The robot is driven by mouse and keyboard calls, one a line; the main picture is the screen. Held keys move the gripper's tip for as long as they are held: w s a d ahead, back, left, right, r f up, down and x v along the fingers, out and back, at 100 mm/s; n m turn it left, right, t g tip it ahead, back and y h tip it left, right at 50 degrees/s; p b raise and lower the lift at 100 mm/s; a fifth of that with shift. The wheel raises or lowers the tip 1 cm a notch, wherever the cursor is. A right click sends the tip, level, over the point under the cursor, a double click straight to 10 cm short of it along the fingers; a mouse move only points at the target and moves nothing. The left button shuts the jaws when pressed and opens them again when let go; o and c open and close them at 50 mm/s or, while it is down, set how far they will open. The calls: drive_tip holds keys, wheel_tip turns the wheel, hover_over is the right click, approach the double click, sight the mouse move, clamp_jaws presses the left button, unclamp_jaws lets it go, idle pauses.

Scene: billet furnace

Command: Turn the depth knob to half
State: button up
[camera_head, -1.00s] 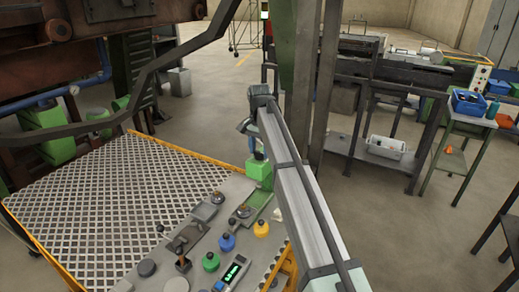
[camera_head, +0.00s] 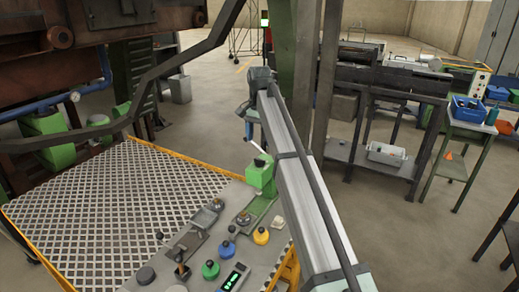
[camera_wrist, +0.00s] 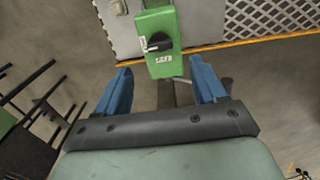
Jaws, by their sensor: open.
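A green box (camera_head: 262,176) stands at the far right end of the control panel, with a dark knob (camera_head: 260,161) on it. In the wrist view the green box (camera_wrist: 158,20) is ahead of my gripper. Its black knob (camera_wrist: 157,42) has a pale pointer bar and a small label below it. I cannot read the label or the knob's setting. My gripper (camera_wrist: 161,68) is open, its two blue fingers apart and nothing between them. The knob lies roughly between the finger lines, beyond the tips. In the head view my gripper (camera_head: 251,124) shows partly, above and behind the box.
The panel (camera_head: 232,208) carries green, blue and yellow buttons (camera_head: 261,236), small levers (camera_head: 182,268) and a lit display (camera_head: 232,279). A patterned metal plate (camera_head: 110,200) lies left of it. A dark bent rail (camera_head: 165,75) and a post (camera_head: 318,90) stand near my arm.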

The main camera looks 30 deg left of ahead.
drive_tip(key=shift+r, duration=2.95)
drive_tip(key=w+d+f, duration=0.2)
drive_tip(key=d+f, duration=1)
drive_tip(key=f, duration=0.1)
drive_tip(key=w+d+f, duration=0.2)
drive_tip(key=d+f, duration=1)
drive_tip(key=s+d+f, duration=0.4)
drive_tip(key=d+f, duration=0.5)
drive_tip(key=d, duration=0.2)
drive_tip(key=s+d+f, duration=0.4)
drive_tip(key=d+f, duration=0.5)
drive_tip(key=d, duration=0.2)
drive_tip(key=s+d+f, duration=1)
drive_tip(key=s+d, duration=0.3)
drive_tip(key=s+f+g, duration=0.3)
drive_tip(key=s+f, duration=0.6)
drive_tip(key=s, duration=0.5)
drive_tip(key=s+f+g, duration=0.3)
drive_tip(key=s+f, duration=0.7)
drive_tip(key=s, duration=0.5)
drive_tip(key=shift+f+g, duration=0.15)
drive_tip(key=shift+g, duration=0.25)
